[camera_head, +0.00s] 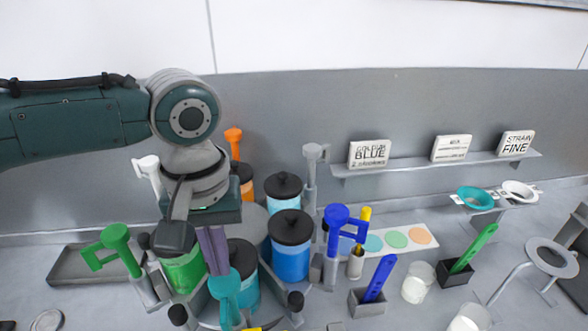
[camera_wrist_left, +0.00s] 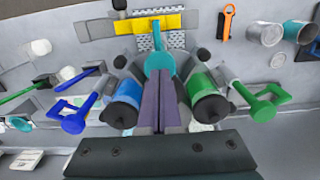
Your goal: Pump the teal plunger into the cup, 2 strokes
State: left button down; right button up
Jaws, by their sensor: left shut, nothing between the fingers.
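The teal plunger (camera_head: 225,284) stands at the front of a cluster of drums, by the teal drum (camera_head: 245,291). In the left wrist view the teal plunger (camera_wrist_left: 160,64) lies just beyond the fingertips, its spout reaching toward a yellow strip. My left gripper (camera_head: 219,272) points down, shut and empty, with its fingertips at the plunger's head. It also shows in the left wrist view (camera_wrist_left: 161,84). I cannot tell whether the tips touch the plunger. No cup is visible under the teal spout; that spot is partly hidden. My right gripper is not in view.
Close by stand a green plunger (camera_head: 117,244), a blue plunger (camera_head: 342,225) and black-lidded drums, including a blue one (camera_head: 290,262). White cups (camera_head: 418,283) stand at the right. A grey tray (camera_head: 85,265) lies at the left. A shelf (camera_head: 435,163) with signs runs behind.

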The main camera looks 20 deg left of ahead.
aim_at(224, 279)
pick_arm(q)
jog(key=shift+f+b, duration=1.5)
jog(key=shift+f, duration=0.8)
jog(key=shift+r, duration=0.1)
jog(key=shift+r+p, duration=2.25)
jog(key=shift+p, duration=0.45)
jog(key=shift+r, duration=0.1)
notch_tip(224, 279, up, 5)
jog(key=p, duration=0.5)
jog(key=shift+f, duration=0.2)
jog(key=shift+r+p, duration=0.4)
jog(key=shift+r, duration=0.2)
